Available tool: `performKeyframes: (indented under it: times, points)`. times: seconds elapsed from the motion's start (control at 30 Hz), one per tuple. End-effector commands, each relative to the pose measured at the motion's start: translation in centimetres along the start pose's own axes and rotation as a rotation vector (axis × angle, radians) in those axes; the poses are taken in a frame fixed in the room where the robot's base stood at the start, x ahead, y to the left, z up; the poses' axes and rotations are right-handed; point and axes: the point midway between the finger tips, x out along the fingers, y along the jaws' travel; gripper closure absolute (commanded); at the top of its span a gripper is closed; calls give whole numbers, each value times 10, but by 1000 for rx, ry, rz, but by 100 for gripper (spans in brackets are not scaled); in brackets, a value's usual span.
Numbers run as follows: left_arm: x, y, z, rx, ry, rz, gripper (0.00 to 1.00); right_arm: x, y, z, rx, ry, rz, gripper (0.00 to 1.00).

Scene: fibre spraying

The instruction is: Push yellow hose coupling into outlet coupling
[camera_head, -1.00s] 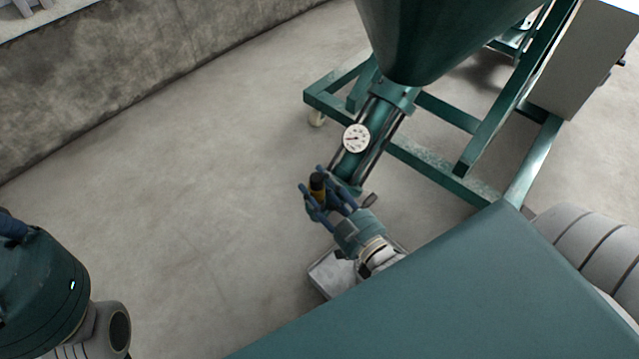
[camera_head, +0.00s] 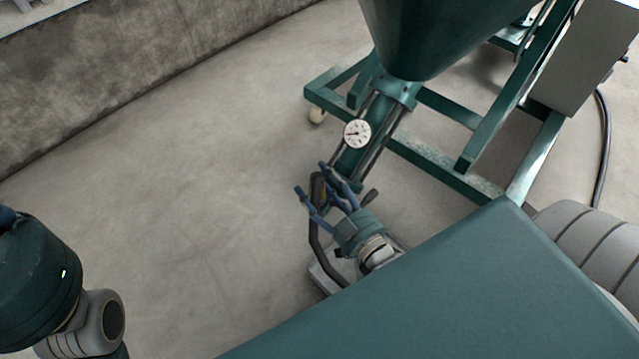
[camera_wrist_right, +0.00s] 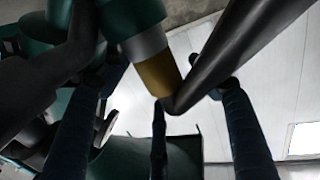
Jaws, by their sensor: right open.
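The yellow hose coupling (camera_wrist_right: 157,75) shows in the right wrist view, its upper end against a grey metal ring (camera_wrist_right: 147,43) below a green pipe, which looks like the outlet coupling. I cannot tell how deep it sits. A black hose (camera_wrist_right: 240,40) meets its lower end and runs up to the right. My right gripper (camera_wrist_right: 160,105) is open, its blue fingers spread around the coupling and hose end. In the head view, the right gripper (camera_head: 315,184) is at the lower end of the green pump pipe (camera_head: 352,165), and the hose (camera_head: 318,250) hangs beside it. My left gripper is out of view.
A white pressure gauge (camera_head: 357,134) is on the pump pipe under the green hopper (camera_head: 425,35). The green frame (camera_head: 450,175) stands behind it, with a grey cabinet (camera_head: 585,60) at right. A concrete wall (camera_head: 110,75) runs along the left; floor before it is clear.

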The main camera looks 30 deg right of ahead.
Motion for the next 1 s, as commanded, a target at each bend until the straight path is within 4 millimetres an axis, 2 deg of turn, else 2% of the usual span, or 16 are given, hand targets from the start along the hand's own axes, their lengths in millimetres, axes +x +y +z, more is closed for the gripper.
performKeyframes:
  times: [0.17,0.5,0.63,0.8,1.0]
  points:
    - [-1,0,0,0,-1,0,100,-14,2,4,-3,-8,2,36]
    - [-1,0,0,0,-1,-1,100,-83,2,2,-4,-6,1,36]
    - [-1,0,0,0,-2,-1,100,-104,1,2,-4,-4,1,36]
    - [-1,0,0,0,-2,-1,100,-118,1,0,-2,1,1,36]
    - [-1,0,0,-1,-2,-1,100,-120,0,-1,-1,2,0,36]
